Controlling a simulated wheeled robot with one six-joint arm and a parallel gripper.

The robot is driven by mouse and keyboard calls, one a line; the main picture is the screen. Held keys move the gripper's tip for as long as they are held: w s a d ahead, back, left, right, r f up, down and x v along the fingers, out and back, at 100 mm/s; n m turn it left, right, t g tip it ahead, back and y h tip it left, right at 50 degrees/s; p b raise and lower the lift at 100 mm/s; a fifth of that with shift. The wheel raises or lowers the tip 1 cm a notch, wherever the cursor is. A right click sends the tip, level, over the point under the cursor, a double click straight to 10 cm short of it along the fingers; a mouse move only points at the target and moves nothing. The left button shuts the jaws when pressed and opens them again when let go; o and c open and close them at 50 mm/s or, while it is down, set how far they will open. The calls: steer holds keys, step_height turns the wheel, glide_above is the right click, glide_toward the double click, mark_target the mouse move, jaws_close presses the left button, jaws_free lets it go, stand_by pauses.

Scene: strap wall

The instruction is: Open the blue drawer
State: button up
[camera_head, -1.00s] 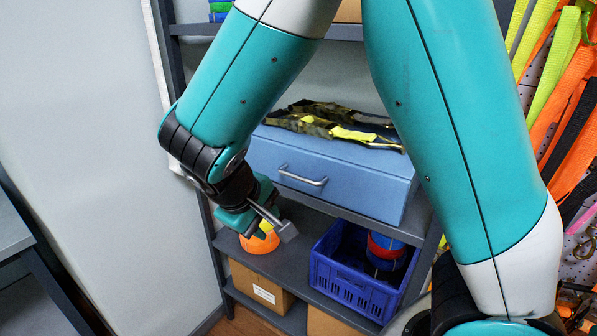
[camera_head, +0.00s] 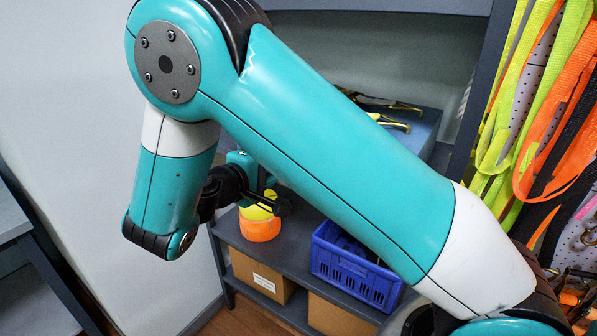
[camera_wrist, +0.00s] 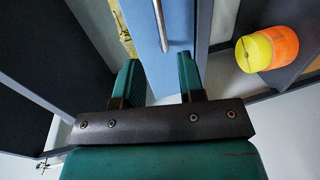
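The blue drawer (camera_head: 424,130) is mostly hidden behind my arm in the head view; only part of its blue top shows at the right. In the wrist view its blue front (camera_wrist: 172,68) stands ahead of my gripper (camera_wrist: 160,76), with the metal bar handle (camera_wrist: 161,25) running up the picture. My gripper is open and empty. The handle lies in line with the gap between the fingers, beyond the tips, and no contact shows. In the head view the fingers are small and partly covered by my arm. Whether the drawer is shut cannot be told.
A yellow and orange roll (camera_head: 260,224) stands on the shelf below the drawer. A blue crate (camera_head: 350,272) sits to its right. Cardboard boxes (camera_head: 262,274) are below. Black and yellow straps (camera_head: 388,112) lie on top of the drawer unit. Coloured straps hang at right.

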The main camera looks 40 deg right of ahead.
steer(key=shift+b+x, duration=3.25)
steer(key=shift+x, duration=2.55)
jaws_close()
